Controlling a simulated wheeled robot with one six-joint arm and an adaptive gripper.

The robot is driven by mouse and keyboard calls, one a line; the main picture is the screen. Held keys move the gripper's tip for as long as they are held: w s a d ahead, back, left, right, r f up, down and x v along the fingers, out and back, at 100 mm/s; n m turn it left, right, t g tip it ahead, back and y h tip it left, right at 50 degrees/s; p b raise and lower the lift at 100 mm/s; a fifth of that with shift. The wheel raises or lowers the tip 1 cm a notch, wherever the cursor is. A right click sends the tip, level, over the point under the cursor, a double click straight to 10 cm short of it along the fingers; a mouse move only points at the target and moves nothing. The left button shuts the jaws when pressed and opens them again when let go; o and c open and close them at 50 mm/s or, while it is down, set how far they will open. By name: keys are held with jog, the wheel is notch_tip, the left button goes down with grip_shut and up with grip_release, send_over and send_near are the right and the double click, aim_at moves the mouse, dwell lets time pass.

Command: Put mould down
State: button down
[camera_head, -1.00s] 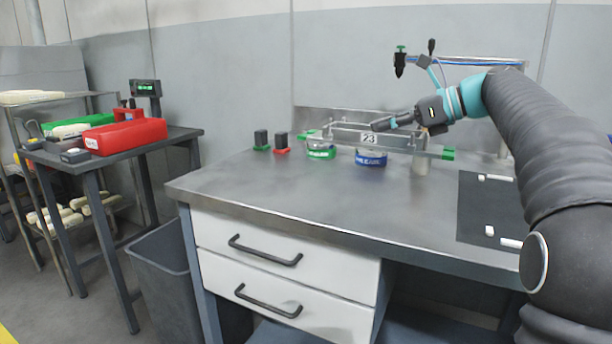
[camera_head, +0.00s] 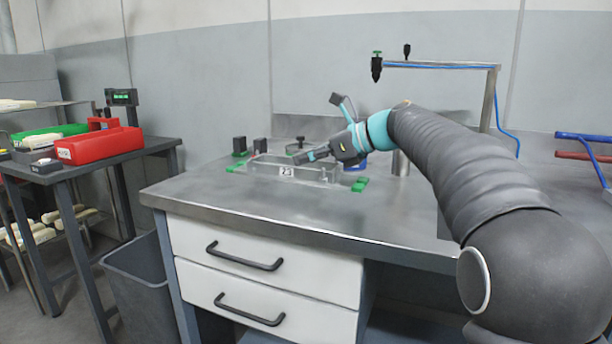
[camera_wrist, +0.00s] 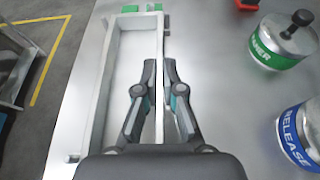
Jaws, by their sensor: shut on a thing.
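The mould (camera_head: 262,168) is a long, narrow metal frame with green end pieces and a "23" label. In the head view it is level, low over the steel bench, at or very near its surface; I cannot tell whether it touches. My gripper (camera_head: 303,158) reaches it from the right and is shut on one long wall. The wrist view shows my gripper (camera_wrist: 160,66) with a finger on each side of the right-hand long wall of the mould (camera_wrist: 103,75).
In the wrist view, a green-labelled tin (camera_wrist: 278,45) and a blue-labelled "RELEASE" tin (camera_wrist: 300,138) stand right of the mould. Two small dark blocks (camera_head: 250,145) stand behind it. The bench front (camera_head: 240,205) is clear. A bin (camera_head: 140,280) stands at left below.

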jog(key=shift+f+b, duration=0.45)
jog(key=shift+f, duration=1.3)
jog(key=c, duration=1.3)
grip_release()
jog(key=shift+f, duration=0.15)
jog(key=shift+d, duration=0.1)
jog(key=p+v, duration=0.1)
jog(key=v, duration=1.1)
jog(key=shift+s, duration=0.1)
